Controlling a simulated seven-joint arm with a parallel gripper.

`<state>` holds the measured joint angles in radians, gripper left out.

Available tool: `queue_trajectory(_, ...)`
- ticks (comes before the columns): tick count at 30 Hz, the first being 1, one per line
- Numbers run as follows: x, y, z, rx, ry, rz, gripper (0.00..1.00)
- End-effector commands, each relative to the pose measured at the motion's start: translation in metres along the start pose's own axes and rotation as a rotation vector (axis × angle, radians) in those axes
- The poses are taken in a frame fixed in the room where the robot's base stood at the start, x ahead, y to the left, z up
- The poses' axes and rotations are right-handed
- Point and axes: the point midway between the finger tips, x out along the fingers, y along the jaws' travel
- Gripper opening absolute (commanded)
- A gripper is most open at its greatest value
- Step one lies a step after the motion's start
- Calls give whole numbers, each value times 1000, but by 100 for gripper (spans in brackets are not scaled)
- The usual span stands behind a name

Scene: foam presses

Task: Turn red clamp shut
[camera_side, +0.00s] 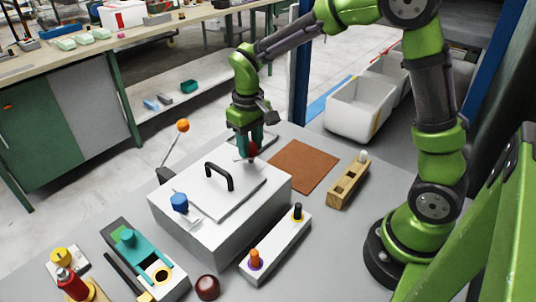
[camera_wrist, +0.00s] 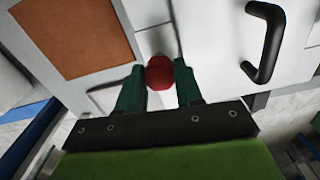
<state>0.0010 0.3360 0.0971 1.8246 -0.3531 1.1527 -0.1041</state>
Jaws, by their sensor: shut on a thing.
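The red clamp's round knob (camera_wrist: 159,73) sits between the two green fingers of my gripper (camera_wrist: 158,88) in the wrist view. In the side view the dark red knob (camera_side: 248,150) shows at the fingertips of my gripper (camera_side: 251,148), at the back edge of the white press box (camera_side: 240,215). My gripper is shut on the knob. The box's lid (camera_side: 205,197) carries a black handle (camera_side: 219,174) and lies down on the box. A blue clamp knob (camera_side: 180,203) stands at the box's front left edge. The red clamp's base is mostly hidden by the fingers.
An orange-knobbed lever (camera_side: 183,126) rises left of the box. A brown mat (camera_side: 304,164) and a wooden slotted block (camera_side: 348,185) lie to the right. A white block with pegs (camera_side: 276,247), a dark red ball (camera_side: 207,288) and a teal fixture (camera_side: 140,255) stand in front.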

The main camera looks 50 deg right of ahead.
Motion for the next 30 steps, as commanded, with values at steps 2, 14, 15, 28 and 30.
queue_trajectory(2, -1, 0, 0, -70, 1, 0, 5)
queue_trajectory(14, -1, 0, 0, -430, 1, 0, 5)
queue_trajectory(15, -1, 0, 0, -461, 1, 0, 5)
queue_trajectory(28, -1, 0, 0, -671, 1, 0, 5)
queue_trajectory(30, -1, 0, 0, -686, 1, 0, 5)
